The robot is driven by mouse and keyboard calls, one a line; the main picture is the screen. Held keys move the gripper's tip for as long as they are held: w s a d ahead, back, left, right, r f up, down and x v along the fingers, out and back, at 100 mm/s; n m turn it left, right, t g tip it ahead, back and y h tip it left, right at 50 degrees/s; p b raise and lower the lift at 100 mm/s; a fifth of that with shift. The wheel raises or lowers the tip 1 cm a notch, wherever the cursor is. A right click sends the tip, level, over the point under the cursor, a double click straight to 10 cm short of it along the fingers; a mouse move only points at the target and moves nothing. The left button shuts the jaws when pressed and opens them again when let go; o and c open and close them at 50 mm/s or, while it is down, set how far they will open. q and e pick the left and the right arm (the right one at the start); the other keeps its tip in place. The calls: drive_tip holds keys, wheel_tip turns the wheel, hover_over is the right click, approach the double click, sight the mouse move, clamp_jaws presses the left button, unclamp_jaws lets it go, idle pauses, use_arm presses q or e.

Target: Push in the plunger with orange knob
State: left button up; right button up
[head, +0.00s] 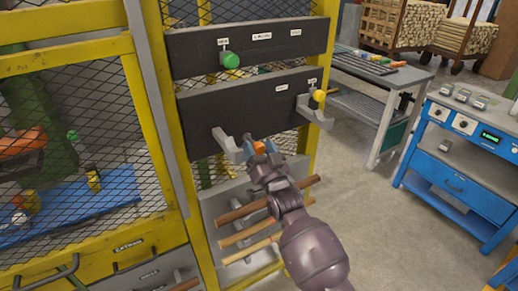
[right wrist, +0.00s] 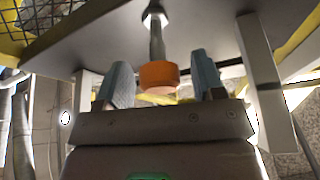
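The orange knob (head: 259,147) is at the lower edge of the lower dark panel (head: 240,105), just beyond my right gripper (head: 263,150). In the right wrist view the orange knob (right wrist: 159,75) sits on a metal plunger rod (right wrist: 156,38) that sticks out from the panel, so a length of rod shows. The right gripper (right wrist: 163,85) is open, with one blue fingertip on each side of the knob and gaps between them. I cannot tell how far the knob reaches in between the fingers. My left gripper is not in view.
A green knob (head: 230,60) is on the upper panel and a yellow knob (head: 319,96) on the lower one. Grey brackets (head: 228,145) jut out beside the orange knob. Wooden rods (head: 240,213) lie below. A blue cabinet (head: 465,165) stands right, with clear floor (head: 385,215) before it.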

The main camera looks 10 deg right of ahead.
sight(253, 142)
clamp_jaws()
drive_tip(key=shift+w+a+b, duration=0.25)
drive_tip(key=shift+w+b, duration=0.1)
drive_tip(key=shift+w, duration=0.35)
drive_tip(key=shift+w+a+b, duration=0.2)
drive_tip(key=shift+w+b, duration=0.15)
drive_tip(key=shift+w, duration=0.3)
drive_tip(key=shift+w+a, duration=0.1)
drive_tip(key=shift+w, duration=0.1)
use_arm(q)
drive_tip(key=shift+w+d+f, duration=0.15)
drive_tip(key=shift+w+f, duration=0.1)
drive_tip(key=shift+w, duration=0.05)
use_arm(e)
drive_tip(key=shift+r, duration=0.15)
drive_tip(key=shift+c, duration=1.2)
unclamp_jaws()
drive_tip(key=o, duration=0.3)
drive_tip(key=shift+w, duration=0.15)
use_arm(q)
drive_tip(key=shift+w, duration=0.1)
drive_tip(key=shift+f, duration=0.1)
